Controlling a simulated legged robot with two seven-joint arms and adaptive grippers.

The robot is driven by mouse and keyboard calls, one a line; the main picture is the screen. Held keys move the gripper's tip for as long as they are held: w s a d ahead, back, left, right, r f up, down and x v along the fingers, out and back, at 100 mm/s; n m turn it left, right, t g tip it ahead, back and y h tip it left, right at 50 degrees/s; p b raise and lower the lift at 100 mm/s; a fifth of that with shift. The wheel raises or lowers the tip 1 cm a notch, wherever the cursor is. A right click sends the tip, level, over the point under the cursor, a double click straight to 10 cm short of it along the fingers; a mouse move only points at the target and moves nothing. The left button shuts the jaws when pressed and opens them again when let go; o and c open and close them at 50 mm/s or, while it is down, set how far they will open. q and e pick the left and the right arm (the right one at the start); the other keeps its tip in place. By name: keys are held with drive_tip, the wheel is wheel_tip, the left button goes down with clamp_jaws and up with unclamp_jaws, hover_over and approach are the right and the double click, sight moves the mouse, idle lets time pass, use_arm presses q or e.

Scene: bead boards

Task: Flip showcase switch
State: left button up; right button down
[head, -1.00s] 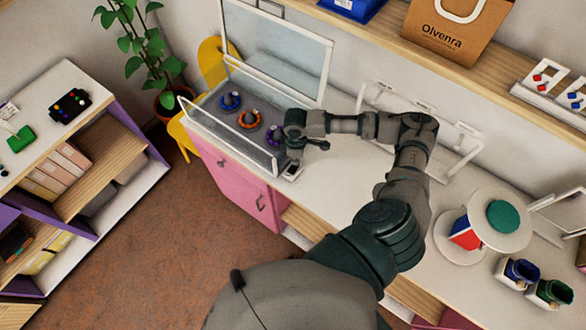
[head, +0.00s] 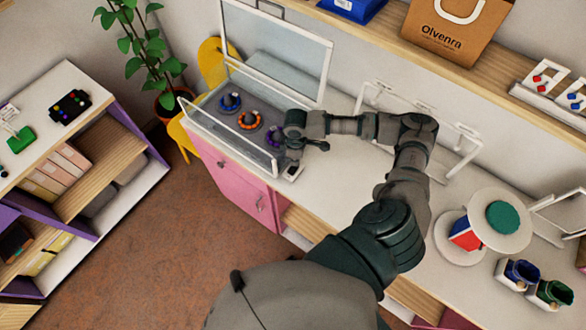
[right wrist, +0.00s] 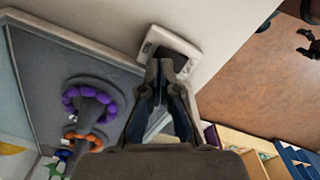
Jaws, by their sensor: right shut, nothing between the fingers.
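The showcase (head: 232,146) stands at the far left end of the white counter, with its glass lid raised and bracelets on stands inside. The switch (head: 291,172) is a small white-framed plate with a dark middle at the case's right corner. In the right wrist view the switch (right wrist: 172,42) lies directly under the fingertips, which cover part of it. My right gripper (head: 292,155) is shut and empty, pointing down just over the switch; its fingertips also show in the right wrist view (right wrist: 166,72). I cannot tell whether the tips touch the switch. My left gripper is not in view.
Bracelets in purple (right wrist: 88,104) and orange (right wrist: 82,138) sit on stands beside the gripper. The raised lid (head: 290,55) stands behind it. A white rack (head: 420,115) stands on the counter to the right. A wooden shelf (head: 375,36) runs above.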

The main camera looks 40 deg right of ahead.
drive_tip(key=shift+f, duration=0.75)
idle(0.6)
drive_tip(key=shift+s+r, duration=0.1)
wheel_tip(320, 180, up, 3)
drive_tip(key=p, duration=0.3)
wheel_tip(320, 180, up, 2)
drive_tip(key=shift+p, duration=1.1)
drive_tip(key=shift+r, duration=0.95)
drive_tip(key=shift+a, duration=0.1)
